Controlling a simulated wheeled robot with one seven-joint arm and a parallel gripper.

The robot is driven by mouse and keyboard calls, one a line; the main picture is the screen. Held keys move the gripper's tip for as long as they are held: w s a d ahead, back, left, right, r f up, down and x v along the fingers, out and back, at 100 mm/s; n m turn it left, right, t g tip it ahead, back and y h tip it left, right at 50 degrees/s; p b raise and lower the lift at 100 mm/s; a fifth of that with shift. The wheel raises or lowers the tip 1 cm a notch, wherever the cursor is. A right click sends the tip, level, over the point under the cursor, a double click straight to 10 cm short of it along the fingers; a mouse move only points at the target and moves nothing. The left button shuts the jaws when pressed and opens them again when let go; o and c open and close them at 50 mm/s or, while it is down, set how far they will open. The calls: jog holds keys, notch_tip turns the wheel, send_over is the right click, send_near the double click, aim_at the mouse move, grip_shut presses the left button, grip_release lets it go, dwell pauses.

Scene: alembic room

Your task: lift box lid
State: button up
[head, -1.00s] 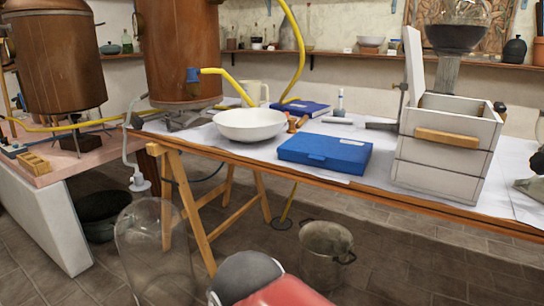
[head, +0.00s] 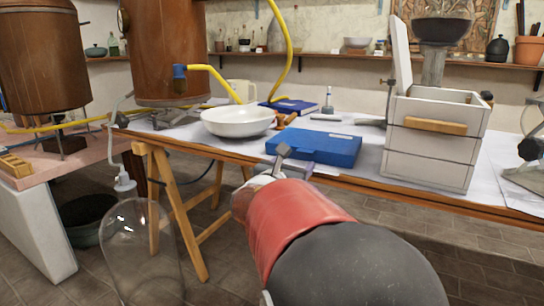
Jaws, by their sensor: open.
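A flat blue box (head: 314,147) lies shut on the table, with a small pale label near its back edge. A white box (head: 430,150) with a wooden front handle (head: 435,126) stands to its right. The white box's lid (head: 401,55) stands upright at its left side. My gripper (head: 293,159) is open and appears in front of the blue box's lower left part, hiding a little of its front edge. I cannot tell whether it touches the box. My red and dark arm comes up from the bottom of the picture.
A white bowl (head: 237,122) stands left of the blue box, with a dark blue book (head: 289,106) behind. The table's wooden front edge (head: 350,183) runs below. A large glass vessel (head: 140,255) is at lower left. A copper still (head: 165,50) stands behind.

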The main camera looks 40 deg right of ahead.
aim_at(304, 152)
jog(key=shift+n, duration=0.3)
jog(key=x, duration=0.8)
jog(key=shift+w+r, duration=0.15)
jog(key=c, duration=0.8)
